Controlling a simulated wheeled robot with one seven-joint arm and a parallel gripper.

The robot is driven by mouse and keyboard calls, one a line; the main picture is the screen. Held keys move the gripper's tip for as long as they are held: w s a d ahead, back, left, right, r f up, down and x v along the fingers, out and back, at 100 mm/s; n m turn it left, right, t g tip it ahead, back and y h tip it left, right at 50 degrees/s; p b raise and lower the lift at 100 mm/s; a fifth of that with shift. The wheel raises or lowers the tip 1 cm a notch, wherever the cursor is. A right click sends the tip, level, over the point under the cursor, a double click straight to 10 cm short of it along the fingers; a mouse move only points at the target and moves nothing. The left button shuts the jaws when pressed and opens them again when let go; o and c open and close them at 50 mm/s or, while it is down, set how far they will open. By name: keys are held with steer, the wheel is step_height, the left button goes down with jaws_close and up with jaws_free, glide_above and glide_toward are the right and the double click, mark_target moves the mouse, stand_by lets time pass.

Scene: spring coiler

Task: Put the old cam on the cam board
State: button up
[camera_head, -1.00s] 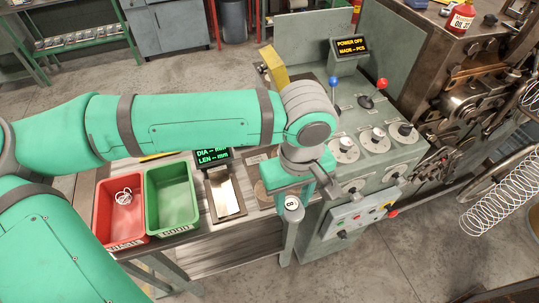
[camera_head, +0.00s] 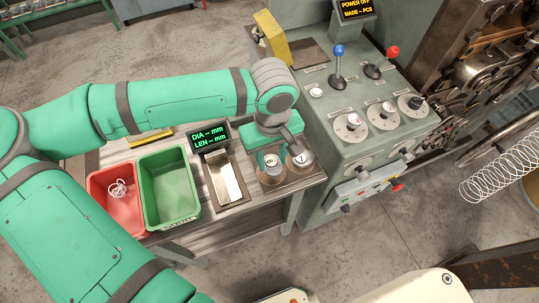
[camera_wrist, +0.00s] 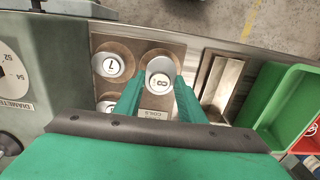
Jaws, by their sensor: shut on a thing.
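The old cam is a pale round piece marked 8 (camera_wrist: 159,80). My gripper (camera_wrist: 157,88) is shut on it, one green finger on each side. It also shows in the head view (camera_head: 271,160), just below my gripper (camera_head: 269,152). The cam board is a brownish plate (camera_wrist: 186,52) at the right end of the bench, and it also shows in the head view (camera_head: 313,175). The held cam is over a round brown spot on the board; I cannot tell whether it touches. Another cam (camera_wrist: 108,65) sits on the board beside it, and a third (camera_wrist: 105,105) is partly hidden by my gripper.
A gauge tray (camera_head: 229,184) with a display (camera_head: 208,138) stands left of the board. Farther left are a green bin (camera_head: 170,188) and a red bin (camera_head: 117,207) holding a wire coil. The machine's control panel (camera_head: 345,105), with knobs and levers, stands close on the right.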

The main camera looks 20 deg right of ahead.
mark_target(270, 159)
steer(key=shift+w+f, duration=0.25)
steer(key=shift+f, duration=0.15)
steer(key=f, duration=0.1)
steer(key=w+f, duration=0.1)
steer(key=f, duration=0.1)
steer(key=shift+f, duration=0.1)
steer(key=shift+s+f, duration=0.15)
steer(key=shift+s, duration=0.25)
steer(key=shift+f, duration=0.15)
steer(key=o, duration=1.2)
steer(key=shift+c, duration=0.2)
steer(key=shift+w, duration=0.1)
step_height(270, 159, up, 12)
steer(key=shift+r, duration=0.2)
